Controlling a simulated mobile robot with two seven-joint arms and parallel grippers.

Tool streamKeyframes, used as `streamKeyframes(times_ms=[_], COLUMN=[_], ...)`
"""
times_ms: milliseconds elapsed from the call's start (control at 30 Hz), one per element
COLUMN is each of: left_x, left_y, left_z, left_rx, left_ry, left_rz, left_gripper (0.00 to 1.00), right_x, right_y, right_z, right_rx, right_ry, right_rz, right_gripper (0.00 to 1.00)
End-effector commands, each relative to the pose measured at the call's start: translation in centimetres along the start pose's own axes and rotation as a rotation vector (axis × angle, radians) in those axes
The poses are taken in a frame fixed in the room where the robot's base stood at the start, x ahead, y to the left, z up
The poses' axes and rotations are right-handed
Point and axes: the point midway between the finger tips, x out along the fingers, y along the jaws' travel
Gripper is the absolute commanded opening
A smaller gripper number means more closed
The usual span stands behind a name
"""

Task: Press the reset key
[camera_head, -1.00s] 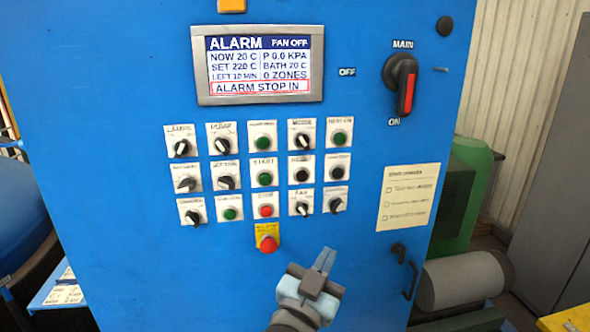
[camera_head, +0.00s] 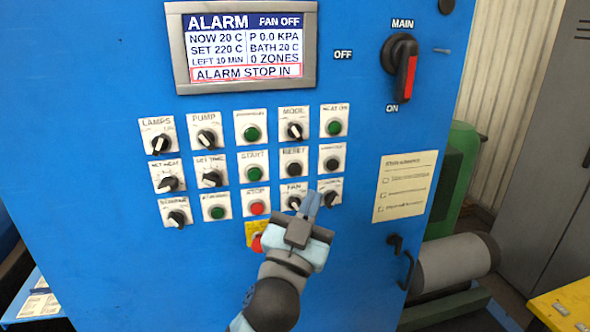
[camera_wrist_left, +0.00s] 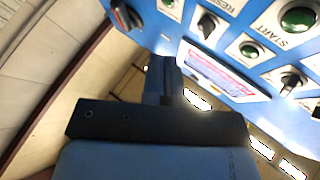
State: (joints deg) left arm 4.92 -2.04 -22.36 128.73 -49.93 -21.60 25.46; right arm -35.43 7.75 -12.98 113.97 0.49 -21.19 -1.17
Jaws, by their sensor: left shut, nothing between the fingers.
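The reset key (camera_head: 294,168) is a small black round button on a white plate labelled RESET, in the middle row of the blue panel, right of the green START button (camera_head: 254,175). My left gripper (camera_head: 317,203) is shut and empty. In the head view its tips appear below and right of the reset key, between the FAN knob (camera_head: 293,203) and the knob to its right. I cannot tell how far the tips are from the panel. The left wrist view shows the shut fingers (camera_wrist_left: 164,72) with panel controls beyond them. My right gripper is not in view.
The screen (camera_head: 245,48) reads ALARM, FAN OFF and ALARM STOP IN. The red stop button (camera_head: 257,244) on its yellow plate is partly hidden by my left gripper. The MAIN switch (camera_head: 402,65) and a paper notice (camera_head: 404,187) are at the right.

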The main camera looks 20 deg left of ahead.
Motion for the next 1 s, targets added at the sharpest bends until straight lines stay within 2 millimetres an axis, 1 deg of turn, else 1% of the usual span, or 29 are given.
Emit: streamKeyframes(times_ms=[167,400,600,767,1000], left_x=[1.3,3.7,5.2,5.8,5.9], left_y=[-0.9,-2.7,-3.8,-4.3,-4.4], left_z=[0.7,2.5,3.7,4.2,4.3], left_rx=[0.003,0.005,0.001,0.000,0.000], left_ry=[0.002,0.001,0.001,0.000,0.000], left_rz=[0.000,0.000,0.000,-0.001,0.000], left_gripper=[0.00,0.00,0.00,0.00,0.00], right_x=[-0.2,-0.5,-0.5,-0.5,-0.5], right_y=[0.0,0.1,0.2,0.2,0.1], right_z=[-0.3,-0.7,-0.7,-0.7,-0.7], right_rx=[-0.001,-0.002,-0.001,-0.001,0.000], right_ry=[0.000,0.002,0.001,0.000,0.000], right_rz=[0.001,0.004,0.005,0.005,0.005], right_gripper=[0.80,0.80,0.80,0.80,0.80])
